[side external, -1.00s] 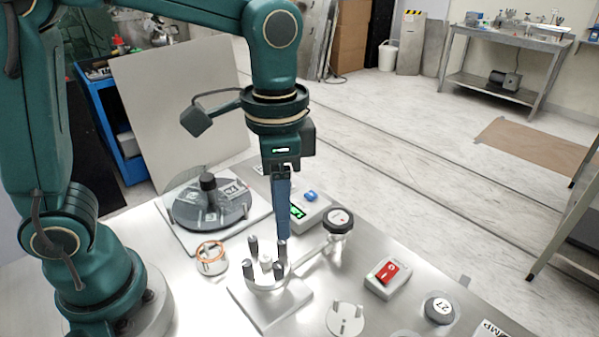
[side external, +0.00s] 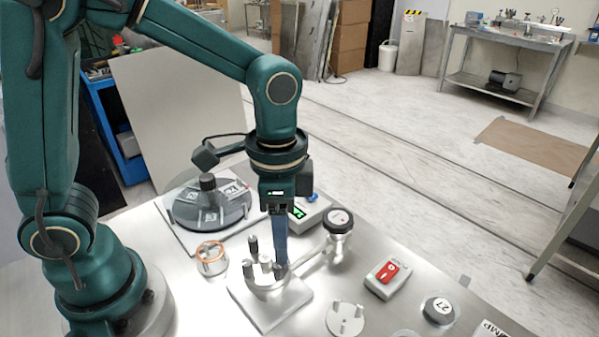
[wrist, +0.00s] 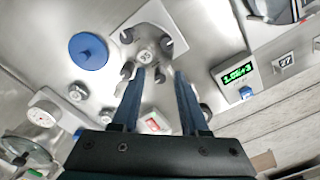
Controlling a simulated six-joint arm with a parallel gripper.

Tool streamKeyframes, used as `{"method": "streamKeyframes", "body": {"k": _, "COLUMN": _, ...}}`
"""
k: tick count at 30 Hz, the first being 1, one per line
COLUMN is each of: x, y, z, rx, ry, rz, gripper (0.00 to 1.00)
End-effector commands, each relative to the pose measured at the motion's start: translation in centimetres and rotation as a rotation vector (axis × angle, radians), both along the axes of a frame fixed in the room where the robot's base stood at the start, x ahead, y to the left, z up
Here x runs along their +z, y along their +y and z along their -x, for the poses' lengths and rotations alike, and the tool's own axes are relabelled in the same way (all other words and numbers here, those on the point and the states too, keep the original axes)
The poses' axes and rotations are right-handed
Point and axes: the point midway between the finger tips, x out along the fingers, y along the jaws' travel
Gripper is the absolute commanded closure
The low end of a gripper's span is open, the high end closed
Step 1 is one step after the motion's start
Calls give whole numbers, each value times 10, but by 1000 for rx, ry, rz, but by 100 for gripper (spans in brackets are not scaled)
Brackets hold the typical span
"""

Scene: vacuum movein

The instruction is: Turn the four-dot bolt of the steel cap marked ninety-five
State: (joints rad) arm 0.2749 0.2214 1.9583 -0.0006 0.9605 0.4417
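The steel cap (wrist: 146,56) is a round pale disc on a fixture with upright dark-topped bolts around it; its mark is small and hard to read. In the side view the same fixture (side external: 267,279) stands on a square steel plate (side external: 268,312). My gripper (wrist: 161,72) points down with its two blue fingers apart. One bolt (wrist: 160,77) shows between the fingertips, with gaps beside it in the wrist view. In the side view my gripper (side external: 281,262) is low at the cap's right rear edge. The dots on the bolts are too small to read.
A box with a green readout (side external: 298,212) is behind. A copper-rimmed cup (side external: 211,258) is left, a red switch box (side external: 388,276) right, and a loose pinned disc (side external: 346,319) in front. A grey wheel (side external: 207,206) stands at the back.

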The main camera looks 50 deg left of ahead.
Motion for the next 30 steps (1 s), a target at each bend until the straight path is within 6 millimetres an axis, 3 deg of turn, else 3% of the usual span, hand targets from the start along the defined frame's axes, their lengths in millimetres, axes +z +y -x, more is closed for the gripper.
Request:
{"method": "streamKeyframes", "body": {"k": 1, "x": 0, "y": 0, "z": 0, "rx": 0, "ry": 0, "rz": 0, "gripper": 79}}
{"method": "streamKeyframes", "body": {"k": 3, "x": 0, "y": 0, "z": 0, "rx": 0, "ry": 0, "rz": 0, "gripper": 100}}
{"method": "streamKeyframes", "body": {"k": 17, "x": 1, "y": 0, "z": 0, "rx": 64, "ry": 0, "rz": 0, "gripper": 100}}
{"method": "streamKeyframes", "body": {"k": 30, "x": 1, "y": 0, "z": -1, "rx": 415, "ry": 0, "rz": 1, "gripper": 100}}
